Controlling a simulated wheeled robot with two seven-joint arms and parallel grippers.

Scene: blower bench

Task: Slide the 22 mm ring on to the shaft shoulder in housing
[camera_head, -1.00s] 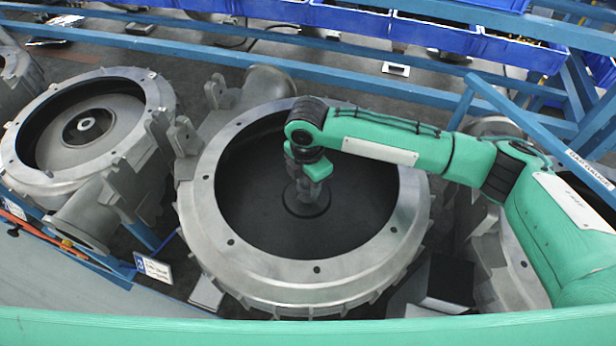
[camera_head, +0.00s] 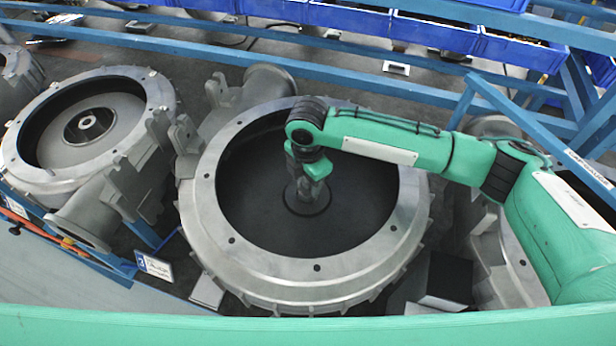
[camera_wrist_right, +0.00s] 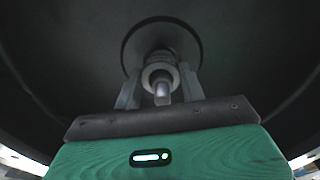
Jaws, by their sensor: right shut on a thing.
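The middle blower housing (camera_head: 215,235) is a round metal casing with a bolted rim and a dark, deep interior. My right arm reaches over its rim, and the right gripper (camera_head: 305,190) points down at the shaft in its centre. In the right wrist view the gripper (camera_wrist_right: 160,84) has its two fingers on either side of a grey metal ring (camera_wrist_right: 158,70), shut on it. The ring appears to be around or in line with the shaft (camera_wrist_right: 162,94), whose bright end shows between the fingers. Whether it touches the shoulder is hidden. My left gripper is not in view.
A second open housing (camera_head: 60,180) stands at the left, with a light hub in its middle. Blue rails (camera_head: 250,62) and blue bins (camera_head: 435,33) run behind. A dark box (camera_head: 450,278) lies right of the middle housing. The housing wall surrounds my right gripper.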

